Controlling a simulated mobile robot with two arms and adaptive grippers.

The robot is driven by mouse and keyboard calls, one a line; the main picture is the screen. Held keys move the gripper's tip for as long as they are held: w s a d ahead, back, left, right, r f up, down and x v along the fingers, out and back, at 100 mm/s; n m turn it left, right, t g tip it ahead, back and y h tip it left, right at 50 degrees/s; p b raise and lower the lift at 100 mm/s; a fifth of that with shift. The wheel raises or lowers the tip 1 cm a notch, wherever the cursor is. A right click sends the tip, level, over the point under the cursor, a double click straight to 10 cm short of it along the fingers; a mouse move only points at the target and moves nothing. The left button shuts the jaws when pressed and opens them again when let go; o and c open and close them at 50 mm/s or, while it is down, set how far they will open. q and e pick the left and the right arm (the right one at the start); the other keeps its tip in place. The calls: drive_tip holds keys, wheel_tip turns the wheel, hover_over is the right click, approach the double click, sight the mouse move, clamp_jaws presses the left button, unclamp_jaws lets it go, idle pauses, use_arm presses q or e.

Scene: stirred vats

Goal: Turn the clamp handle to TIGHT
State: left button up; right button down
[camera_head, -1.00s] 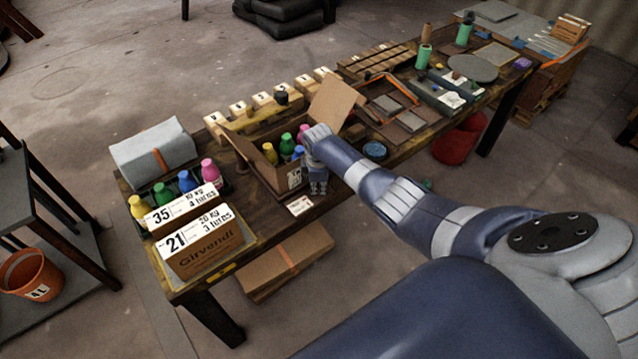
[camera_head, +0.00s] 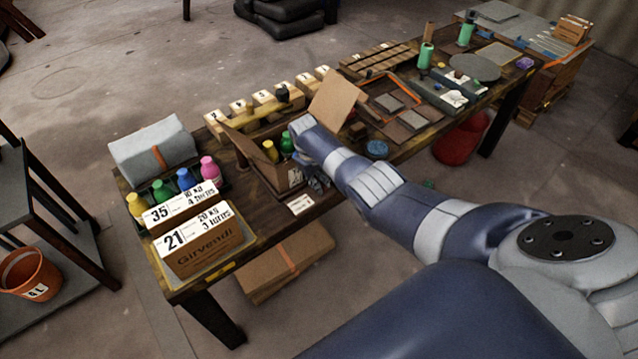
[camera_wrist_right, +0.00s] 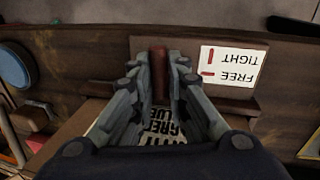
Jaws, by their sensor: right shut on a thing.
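The clamp handle (camera_wrist_right: 159,66) is a reddish-brown bar on the table's front edge in the right wrist view. It stands upright in that picture, between the fingertips of my right gripper (camera_wrist_right: 158,77), which is shut on it. Beside it is a white label (camera_wrist_right: 228,67), upside down, reading TIGHT and FREE. The red mark by TIGHT runs the same way as the handle; the one by FREE lies across. In the head view my right gripper (camera_head: 318,182) is low beside the open box, partly hidden by my wrist. The label (camera_head: 300,204) shows there too. My left gripper is not in view.
A blue round thing (camera_head: 377,149) is on the table edge to the right. The floor in front is partly clear.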

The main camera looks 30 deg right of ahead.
drive_tip(key=shift+w+d+r+m, duration=0.1)
drive_tip(key=shift+w+r+m, duration=0.05)
drive_tip(key=shift+m, duration=0.35)
drive_tip(key=c, duration=1.6)
unclamp_jaws()
drive_tip(key=r, duration=0.4)
drive_tip(key=a+r, duration=0.1)
drive_tip(key=r, duration=0.2)
drive_tip(key=a+r, duration=0.1)
drive_tip(key=r, duration=0.3)
drive_tip(key=shift+a+r, duration=0.2)
drive_tip(key=shift+r, duration=0.1)
